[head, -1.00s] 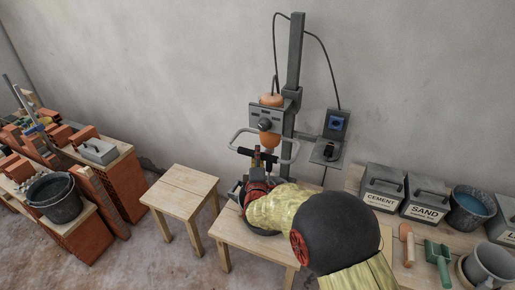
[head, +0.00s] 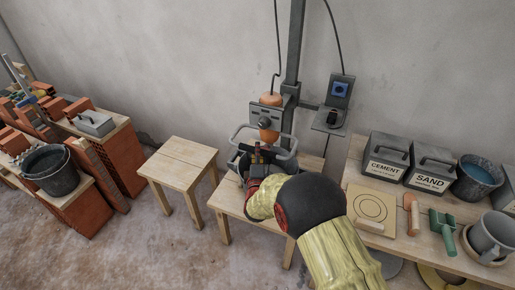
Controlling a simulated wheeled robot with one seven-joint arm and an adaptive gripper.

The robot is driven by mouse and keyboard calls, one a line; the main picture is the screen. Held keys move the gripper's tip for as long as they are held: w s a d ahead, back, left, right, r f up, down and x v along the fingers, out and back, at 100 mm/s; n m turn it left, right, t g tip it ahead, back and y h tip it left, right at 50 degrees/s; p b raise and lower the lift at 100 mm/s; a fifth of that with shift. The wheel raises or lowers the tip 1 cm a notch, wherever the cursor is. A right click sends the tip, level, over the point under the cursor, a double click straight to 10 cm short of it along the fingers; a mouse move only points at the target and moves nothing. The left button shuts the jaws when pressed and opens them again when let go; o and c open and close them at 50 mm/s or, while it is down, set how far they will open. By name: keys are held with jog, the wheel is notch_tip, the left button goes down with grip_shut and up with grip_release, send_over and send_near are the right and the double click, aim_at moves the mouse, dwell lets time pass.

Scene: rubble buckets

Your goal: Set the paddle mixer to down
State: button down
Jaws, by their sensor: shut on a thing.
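The paddle mixer (head: 270,122) has an orange and grey body on a tall dark column (head: 294,45) against the wall. A grey loop handle (head: 291,152) reaches forward from it. My gripper (head: 257,154) is at the front of this handle and shut on it; the exact grip is partly hidden by the fingers and wrist. My wrist and yellow-sleeved arm come in from the lower right. The paddle and the lower end of the mixer are hidden behind my gripper. A dark container (head: 236,162) on the wooden stand (head: 232,200) is mostly hidden too.
A wall-side switch box (head: 340,90) is right of the column. Cement (head: 386,157) and sand (head: 430,170) boxes, a water bucket (head: 476,178), a green scoop (head: 443,230) and a grey jug (head: 490,236) stand on the right bench. An empty stool (head: 180,165) is left.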

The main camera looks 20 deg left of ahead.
jog(key=shift+s+f, duration=0.1)
jog(key=shift+f, duration=0.5)
jog(key=shift+d+f, duration=0.1)
jog(key=shift+f, duration=0.05)
jog(key=c, duration=1.6)
grip_release()
jog(key=shift+r, duration=0.2)
jog(key=v, duration=1.1)
jog(key=shift+s+r, duration=0.1)
jog(key=shift+s, duration=0.3)
